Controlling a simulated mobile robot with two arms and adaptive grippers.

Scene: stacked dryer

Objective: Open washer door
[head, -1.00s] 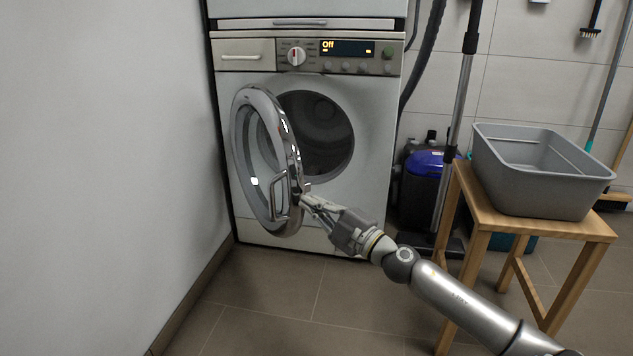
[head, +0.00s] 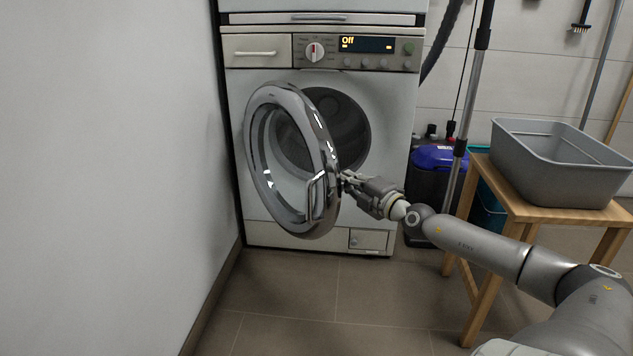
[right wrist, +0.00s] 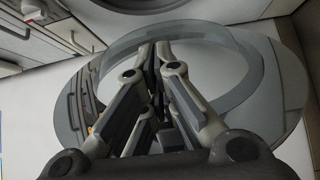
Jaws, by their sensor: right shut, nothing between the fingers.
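The washer (head: 385,130) stands at the back, its display reading "Off". Its round chrome-rimmed door (head: 328,150) is swung open toward the left, and the dark drum opening shows behind it. The door handle (head: 312,200) is on the lower right part of the ring. My right gripper (head: 346,178) is shut and empty at the door's right edge, on the side toward the washer; I cannot tell whether it touches. In the right wrist view the shut fingers (right wrist: 162,52) lie in front of the door ring (right wrist: 262,70). My left gripper is not in view.
A wall (head: 110,150) runs along the left, near the door. To the right, a wooden stand (head: 535,212) holds a grey tub (head: 560,175). A blue-topped bin (head: 440,157) and a vacuum tube (head: 470,100) stand beside the washer. The floor in front is clear.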

